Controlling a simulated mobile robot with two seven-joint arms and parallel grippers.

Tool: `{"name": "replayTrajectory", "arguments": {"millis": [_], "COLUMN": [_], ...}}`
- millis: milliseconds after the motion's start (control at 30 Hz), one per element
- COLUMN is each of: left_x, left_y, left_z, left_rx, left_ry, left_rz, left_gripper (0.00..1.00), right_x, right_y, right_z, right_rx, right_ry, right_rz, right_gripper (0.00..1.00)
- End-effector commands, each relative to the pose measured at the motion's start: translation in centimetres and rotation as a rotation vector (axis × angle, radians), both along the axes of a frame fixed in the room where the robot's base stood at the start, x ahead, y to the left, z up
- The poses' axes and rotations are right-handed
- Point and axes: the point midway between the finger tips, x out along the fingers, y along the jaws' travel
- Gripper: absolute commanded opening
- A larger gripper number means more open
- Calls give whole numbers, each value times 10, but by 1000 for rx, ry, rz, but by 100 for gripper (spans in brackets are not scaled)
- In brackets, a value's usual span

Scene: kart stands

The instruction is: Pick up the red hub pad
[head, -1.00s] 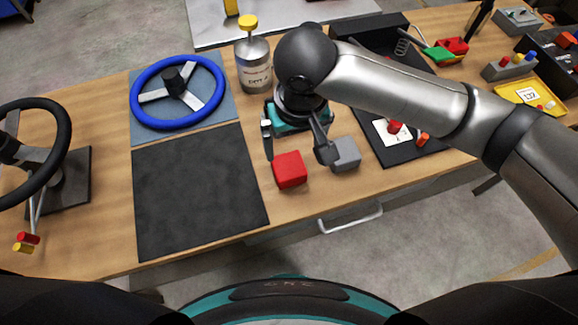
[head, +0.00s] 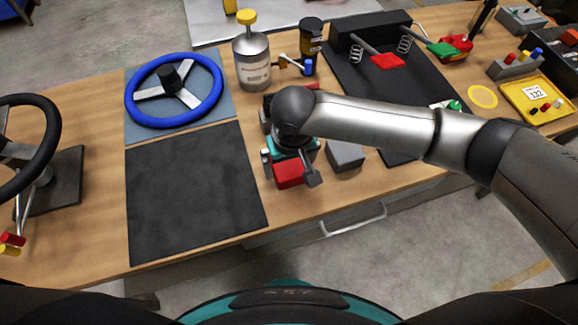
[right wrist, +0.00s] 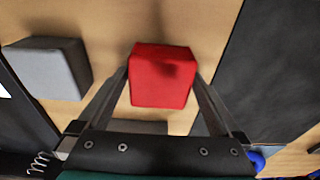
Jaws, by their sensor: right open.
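The red hub pad (head: 289,174) is a red block on the wooden table, just right of the black mat. It also shows in the right wrist view (right wrist: 161,76), between the two fingers. My right gripper (head: 289,176) is open, with one finger on each side of the pad. The wrist view shows a narrow gap at the pad's sides; I cannot tell if either finger touches. The gripper partly hides the pad's far side in the head view. My left gripper is out of view.
A grey block (head: 344,155) sits close to the right of the gripper. The black mat (head: 195,195) lies to the left, with a blue steering wheel (head: 133,97) behind it. A silver canister (head: 252,64) stands behind. The mat is bare.

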Motion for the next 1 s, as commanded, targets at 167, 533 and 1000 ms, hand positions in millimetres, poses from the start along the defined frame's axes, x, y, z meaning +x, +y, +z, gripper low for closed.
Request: {"name": "replayTrajectory", "arguments": {"millis": [167, 533, 1000], "left_x": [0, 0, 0], "left_y": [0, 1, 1], "left_z": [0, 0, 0], "left_rx": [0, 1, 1], "left_ry": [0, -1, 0], "left_rz": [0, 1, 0], "left_gripper": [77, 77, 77], "right_x": [0, 0, 0], "right_y": [0, 0, 0], "right_z": [0, 0, 1], "right_rx": [0, 0, 1], "right_ry": [-1, -1, -1], "right_rz": [1, 0, 0], "right_gripper": [100, 61, 33]}}
